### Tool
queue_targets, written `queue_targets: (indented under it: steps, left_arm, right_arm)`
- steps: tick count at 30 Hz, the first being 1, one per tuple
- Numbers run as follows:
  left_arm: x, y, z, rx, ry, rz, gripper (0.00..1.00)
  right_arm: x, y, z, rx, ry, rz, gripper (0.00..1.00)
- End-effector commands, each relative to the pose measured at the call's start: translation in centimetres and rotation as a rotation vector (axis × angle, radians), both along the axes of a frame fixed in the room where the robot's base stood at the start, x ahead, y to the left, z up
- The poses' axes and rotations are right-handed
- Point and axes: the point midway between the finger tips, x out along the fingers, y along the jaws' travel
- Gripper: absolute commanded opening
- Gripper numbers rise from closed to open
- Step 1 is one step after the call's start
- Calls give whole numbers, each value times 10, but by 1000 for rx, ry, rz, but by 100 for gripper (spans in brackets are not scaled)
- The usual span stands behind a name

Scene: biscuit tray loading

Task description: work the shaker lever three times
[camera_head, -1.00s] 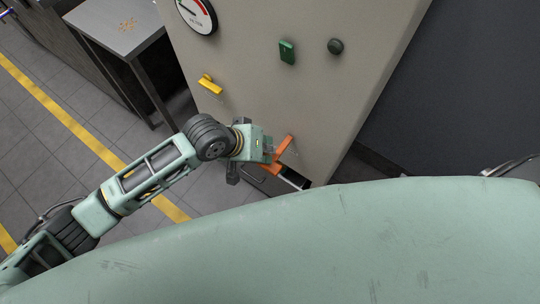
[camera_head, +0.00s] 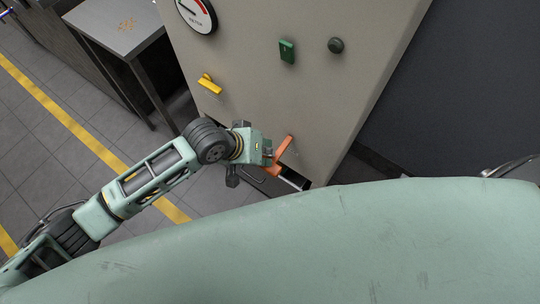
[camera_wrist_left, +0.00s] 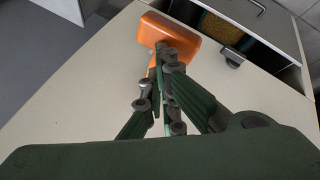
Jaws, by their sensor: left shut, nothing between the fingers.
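An orange lever (camera_head: 284,147) with a wide flat head sits low on the front of the beige machine (camera_head: 300,105). It also shows at the top of the left wrist view (camera_wrist_left: 166,32). My left gripper (camera_head: 269,154) is right beside the lever on its left. Its fingers (camera_wrist_left: 166,88) are shut with nothing between them. In the left wrist view the fingertips point at the lever's stem and overlap its lower part; I cannot tell whether they touch. My right gripper is out of view.
A yellow handle (camera_head: 209,85), a green switch (camera_head: 287,52), a dark knob (camera_head: 336,46) and a round meter (camera_head: 199,13) are on the machine's face. An open drawer (camera_head: 294,181) with brown contents lies below the lever. A metal table (camera_head: 120,38) stands at the upper left.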

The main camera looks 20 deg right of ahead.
Motion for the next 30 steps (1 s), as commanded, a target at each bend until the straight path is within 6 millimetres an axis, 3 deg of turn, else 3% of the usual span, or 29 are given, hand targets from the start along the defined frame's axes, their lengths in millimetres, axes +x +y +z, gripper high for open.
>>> queue_targets:
  steps: [30]
  left_arm:
    - [0,0,0,1,0,0,0]
  right_arm:
    - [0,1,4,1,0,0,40]
